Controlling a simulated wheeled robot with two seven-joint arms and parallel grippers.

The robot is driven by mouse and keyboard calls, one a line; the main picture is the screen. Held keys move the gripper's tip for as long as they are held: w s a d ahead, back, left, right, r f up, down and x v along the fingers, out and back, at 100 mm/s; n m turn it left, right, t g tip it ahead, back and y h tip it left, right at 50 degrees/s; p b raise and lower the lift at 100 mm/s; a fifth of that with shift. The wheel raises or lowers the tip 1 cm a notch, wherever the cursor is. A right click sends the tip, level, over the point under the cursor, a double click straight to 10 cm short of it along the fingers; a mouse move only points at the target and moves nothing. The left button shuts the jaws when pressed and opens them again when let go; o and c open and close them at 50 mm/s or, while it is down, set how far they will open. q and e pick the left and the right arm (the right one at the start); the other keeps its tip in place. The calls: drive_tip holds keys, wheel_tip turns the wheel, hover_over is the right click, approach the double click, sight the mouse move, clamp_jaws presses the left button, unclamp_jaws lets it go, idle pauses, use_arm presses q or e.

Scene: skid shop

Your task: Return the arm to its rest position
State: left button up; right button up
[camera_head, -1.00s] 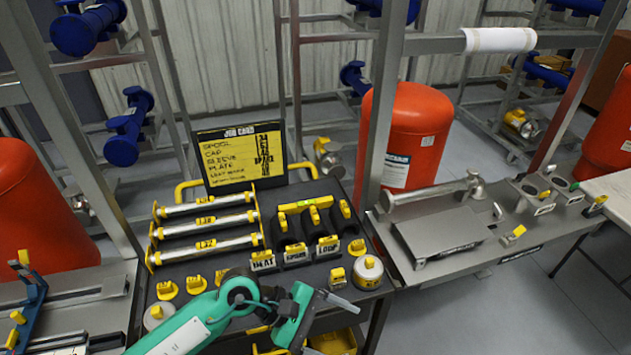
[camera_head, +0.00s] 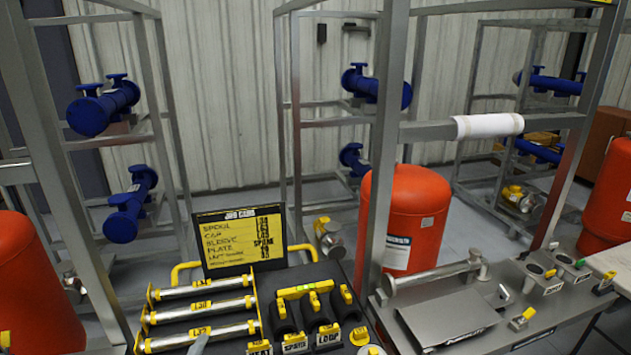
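Only a small grey tip, which looks like a fingertip of my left gripper (camera_head: 199,344), shows at the bottom edge, in front of the lowest of the silver spools. The rest of that arm is out of the picture, and I cannot tell whether the gripper is open or shut. My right gripper is not in view. The black cart top (camera_head: 272,285) carries silver spools with yellow ends (camera_head: 197,310) on the left and a yellow-handled rack (camera_head: 306,290) on the right. A job card board (camera_head: 240,240) stands upright behind them.
A grey metal bench (camera_head: 450,322) with a pipe piece (camera_head: 432,275) adjoins on the right. Steel rack posts (camera_head: 384,150) rise close behind the cart. An orange tank (camera_head: 405,215) stands behind the bench. Blue pipe fittings (camera_head: 103,108) sit on the racks.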

use_arm(q)
drive_tip(key=s+a+f+n+g, duration=0.2)
drive_tip(key=s+f+n+g, duration=0.5)
drive_tip(key=s, duration=0.3)
drive_tip(key=s+a+f+n+g, duration=0.35)
drive_tip(key=s+f+g, duration=0.25)
drive_tip(key=s+f, duration=0.35)
wheel_tip(320, 180, down, 30)
drive_tip(key=s+d+g, duration=0.1)
drive_tip(key=s, duration=0.1)
drive_tip(key=s+a+f+g, duration=0.1)
drive_tip(key=s+a+f, duration=0.2)
drive_tip(key=s+f, duration=1.5)
drive_tip(key=shift+s+a+f+g, duration=0.15)
drive_tip(key=shift+s+f+g, duration=0.2)
drive_tip(key=shift+f, duration=0.55)
